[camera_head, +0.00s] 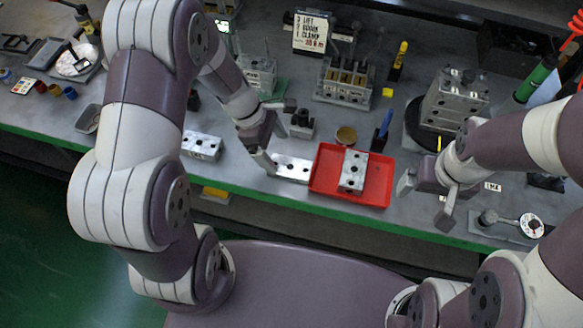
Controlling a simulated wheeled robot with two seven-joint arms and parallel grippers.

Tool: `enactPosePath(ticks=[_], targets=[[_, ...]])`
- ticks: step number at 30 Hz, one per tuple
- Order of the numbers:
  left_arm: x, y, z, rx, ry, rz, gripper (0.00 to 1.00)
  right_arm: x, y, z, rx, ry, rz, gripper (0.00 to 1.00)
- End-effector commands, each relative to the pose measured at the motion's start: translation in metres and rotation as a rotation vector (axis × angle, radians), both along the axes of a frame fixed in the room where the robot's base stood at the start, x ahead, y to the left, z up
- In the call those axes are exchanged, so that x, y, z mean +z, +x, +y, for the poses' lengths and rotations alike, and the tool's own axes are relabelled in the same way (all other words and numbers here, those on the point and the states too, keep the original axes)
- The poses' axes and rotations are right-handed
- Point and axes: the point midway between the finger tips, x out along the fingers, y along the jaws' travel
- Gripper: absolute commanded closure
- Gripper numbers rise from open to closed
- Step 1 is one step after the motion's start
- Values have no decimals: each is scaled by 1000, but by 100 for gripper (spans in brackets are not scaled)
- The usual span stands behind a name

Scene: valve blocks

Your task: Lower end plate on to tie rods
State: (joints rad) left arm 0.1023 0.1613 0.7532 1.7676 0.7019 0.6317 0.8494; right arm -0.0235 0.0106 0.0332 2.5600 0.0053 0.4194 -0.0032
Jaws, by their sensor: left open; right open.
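A silver block with holes (352,171), possibly the end plate, lies in a red tray (322,180) near the bench's front edge. A flat silver plate with holes (291,167) lies just left of the tray. A pale block with thin upright rods (257,75) stands further back, partly behind my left arm. Which part is the end plate, and whether those are the tie rods, I cannot tell for sure. My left gripper (277,133) is open and empty above the bench, left of the tray. My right gripper (425,203) is open and empty, just right of the tray.
Another silver block (202,146) lies left of my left gripper. A slotted block (345,82) stands behind the tray. A stacked metal block (455,98) stands on a round black base at right. A gauge wrench (530,225) lies at front right.

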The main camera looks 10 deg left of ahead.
Motion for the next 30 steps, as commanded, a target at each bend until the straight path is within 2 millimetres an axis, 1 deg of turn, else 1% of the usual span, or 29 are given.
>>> enactPosePath(ticks=[1,5,12,15,21,23,24,26,27,29,30], targets=[[-10,0,-4,-3,0,1,8,-3,0,0,0,0,0,4],[-22,0,-9,-3,1,-1,8,-4,0,0,0,0,0,4],[-62,1,-26,-5,2,-1,8,-7,0,0,0,0,0,4],[-69,1,-29,-4,1,-2,8,-8,0,0,0,0,0,4],[-69,1,-29,-4,1,-3,8,-7,0,0,0,0,0,4],[-69,1,-29,-4,1,-3,28,-7,0,0,0,0,0,4],[-69,1,-29,-4,1,-3,41,-7,0,0,0,0,0,4],[-69,1,-29,-4,1,-3,61,-7,0,0,0,0,0,4],[-68,1,-29,-4,1,-3,74,-7,0,0,0,0,0,4],[-68,2,-29,-4,1,-4,86,-7,0,0,0,0,0,4],[-68,2,-29,-4,1,-4,86,-7,0,0,0,0,0,4]])
